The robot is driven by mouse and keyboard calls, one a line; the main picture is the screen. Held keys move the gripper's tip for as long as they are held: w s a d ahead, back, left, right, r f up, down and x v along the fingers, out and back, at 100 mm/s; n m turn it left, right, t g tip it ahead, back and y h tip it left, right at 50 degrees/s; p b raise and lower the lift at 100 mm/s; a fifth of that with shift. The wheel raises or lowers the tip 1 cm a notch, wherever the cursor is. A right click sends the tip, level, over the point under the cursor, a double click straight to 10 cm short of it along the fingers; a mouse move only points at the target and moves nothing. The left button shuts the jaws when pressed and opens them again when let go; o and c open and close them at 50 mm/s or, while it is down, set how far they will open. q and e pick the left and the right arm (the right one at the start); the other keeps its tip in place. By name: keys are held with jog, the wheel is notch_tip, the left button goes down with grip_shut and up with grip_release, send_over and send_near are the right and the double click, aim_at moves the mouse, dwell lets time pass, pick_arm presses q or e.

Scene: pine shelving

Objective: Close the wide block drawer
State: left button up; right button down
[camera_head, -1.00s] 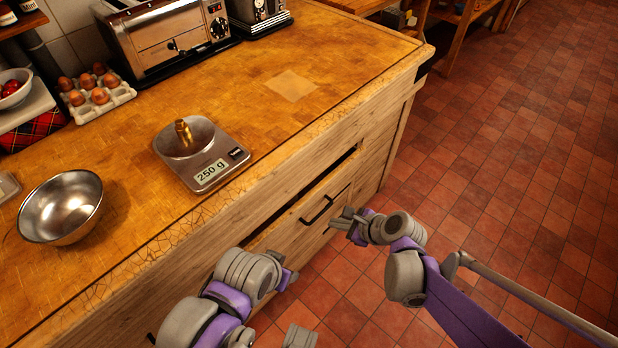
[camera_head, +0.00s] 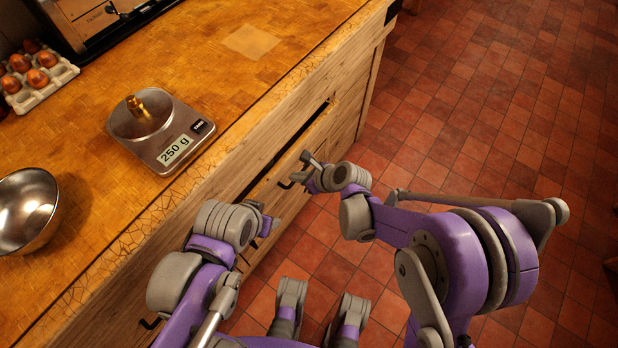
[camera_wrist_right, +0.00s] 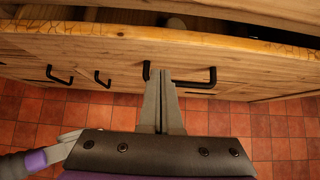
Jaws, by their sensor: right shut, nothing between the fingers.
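The wide block drawer (camera_head: 268,191) is a pale wooden drawer under the worktop. It stands part-way out, with a dark gap above its front in the head view. Its black bar handle (camera_head: 284,184) is partly hidden behind my right gripper (camera_head: 306,170).
The worktop (camera_head: 195,75) carries a scale (camera_head: 165,150) with a brass weight, a metal bowl (camera_head: 25,210), eggs (camera_head: 38,78) and a toaster oven (camera_head: 105,20). More black handles (camera_wrist_right: 57,75) show along the cabinet. Tiled floor (camera_head: 480,130) is free on the right.

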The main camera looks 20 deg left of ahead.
aim_at(276, 164)
jog(key=shift+w+a+r, duration=0.1)
jog(key=shift+w+a, duration=0.15)
jog(key=shift+a, duration=0.45)
jog(key=shift+w+a, duration=0.25)
jog(key=shift+a, duration=0.45)
jog(key=a, duration=0.1)
jog(key=w+a, duration=0.1)
jog(key=a, duration=0.2)
jog(key=shift+w+a, duration=0.25)
jog(key=shift+w, duration=0.05)
jog(key=shift+r, duration=0.1)
